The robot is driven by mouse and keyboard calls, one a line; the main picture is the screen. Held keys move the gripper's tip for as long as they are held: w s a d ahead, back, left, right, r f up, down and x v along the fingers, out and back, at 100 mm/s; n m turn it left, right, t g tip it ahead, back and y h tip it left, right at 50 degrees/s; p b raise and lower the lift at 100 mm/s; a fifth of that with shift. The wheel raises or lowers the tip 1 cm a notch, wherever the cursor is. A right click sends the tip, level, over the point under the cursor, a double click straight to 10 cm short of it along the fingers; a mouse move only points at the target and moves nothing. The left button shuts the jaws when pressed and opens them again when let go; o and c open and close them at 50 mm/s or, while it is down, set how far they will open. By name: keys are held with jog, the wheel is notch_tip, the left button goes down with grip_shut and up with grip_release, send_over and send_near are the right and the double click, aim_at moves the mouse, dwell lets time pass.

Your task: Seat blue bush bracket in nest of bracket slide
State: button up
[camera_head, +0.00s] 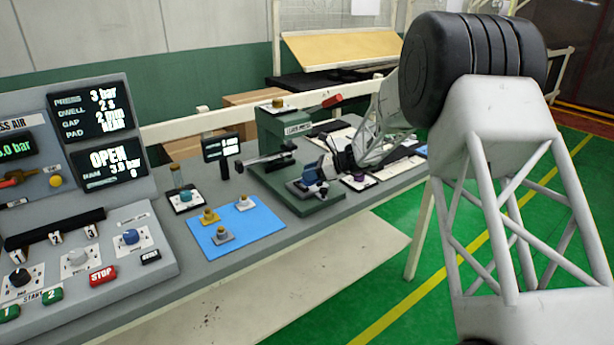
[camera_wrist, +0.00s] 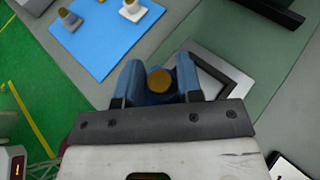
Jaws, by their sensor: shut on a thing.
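My gripper (camera_head: 320,172) is shut on the blue bush bracket (camera_head: 311,178) at the front of the press. In the wrist view my gripper (camera_wrist: 158,85) has a dark blue finger on each side of the bracket, and its round brass bush (camera_wrist: 159,79) shows between them. The bracket slide (camera_head: 298,187) lies at the held bracket.
The green press (camera_head: 285,135) stands behind the slide. A blue mat (camera_head: 205,239) to the left bears several brackets. A small stand with a teal part (camera_head: 186,197) and a small display (camera_head: 220,146) are nearby. The control panel (camera_head: 80,250) fills the left.

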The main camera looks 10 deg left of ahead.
jog(key=shift+w+a+f, duration=0.1)
jog(key=shift+w+a, duration=0.15)
jog(key=shift+w, duration=0.5)
jog(key=shift+w+a+f, duration=0.1)
jog(key=shift+w+a, duration=0.2)
jog(key=shift+w, duration=0.5)
jog(key=shift+w+a, duration=0.25)
jog(key=shift+w, duration=0.5)
jog(key=shift+f, duration=1.75)
jog(key=shift+f, duration=0.1)
jog(key=o, duration=0.9)
jog(key=shift+o, duration=0.2)
jog(key=v, duration=1.2)
jog(key=shift+s, duration=0.1)
